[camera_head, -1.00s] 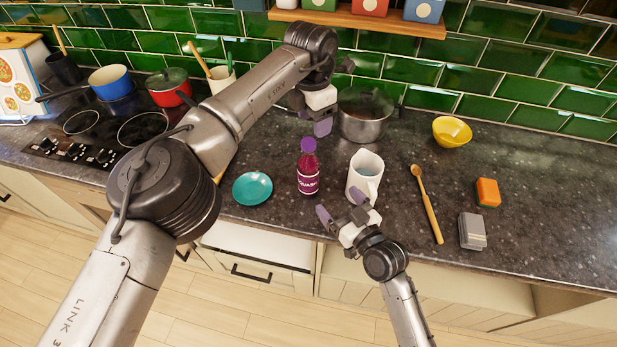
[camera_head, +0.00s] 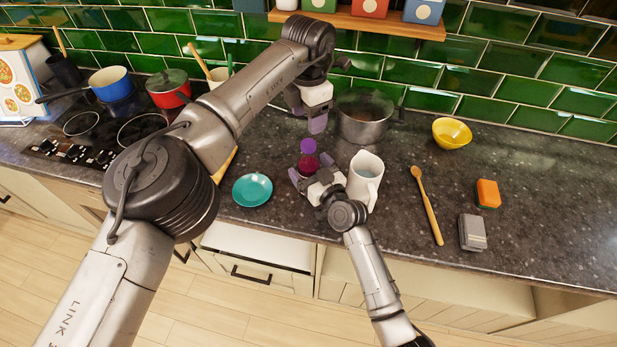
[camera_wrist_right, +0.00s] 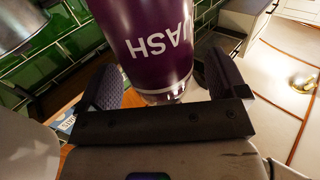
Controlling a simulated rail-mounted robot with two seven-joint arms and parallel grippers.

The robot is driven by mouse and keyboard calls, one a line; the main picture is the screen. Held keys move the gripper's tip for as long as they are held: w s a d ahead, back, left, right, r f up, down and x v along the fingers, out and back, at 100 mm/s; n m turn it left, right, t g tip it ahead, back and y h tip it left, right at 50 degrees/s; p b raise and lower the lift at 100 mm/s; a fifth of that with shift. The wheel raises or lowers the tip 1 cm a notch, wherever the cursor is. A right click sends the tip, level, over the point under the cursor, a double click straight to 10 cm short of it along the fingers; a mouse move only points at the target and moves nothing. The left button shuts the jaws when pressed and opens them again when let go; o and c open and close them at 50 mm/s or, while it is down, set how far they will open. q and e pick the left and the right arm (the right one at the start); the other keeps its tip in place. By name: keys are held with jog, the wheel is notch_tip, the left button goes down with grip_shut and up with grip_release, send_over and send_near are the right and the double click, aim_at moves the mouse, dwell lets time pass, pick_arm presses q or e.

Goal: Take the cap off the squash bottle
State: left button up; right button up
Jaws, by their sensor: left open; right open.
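The squash bottle (camera_head: 309,164) stands upright on the dark counter, with its purple cap (camera_head: 308,146) on top; its lower part is hidden behind my right gripper. My right gripper (camera_head: 309,178) is open at the bottle's body, with its fingers on either side of it. In the right wrist view the bottle's purple label (camera_wrist_right: 150,40) fills the space between the two open fingers (camera_wrist_right: 165,85). My left gripper (camera_head: 317,122) is open and empty, pointing down above and slightly right of the cap, apart from it.
A white jug (camera_head: 364,181) stands close right of my right gripper. A steel pot (camera_head: 363,127) is behind it, near my left gripper. A teal saucer (camera_head: 252,190) lies to the left. A wooden spoon (camera_head: 428,207), sponge (camera_head: 488,193) and yellow bowl (camera_head: 452,132) are to the right.

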jog(key=shift+w+a, duration=0.25)
jog(key=shift+w, duration=0.15)
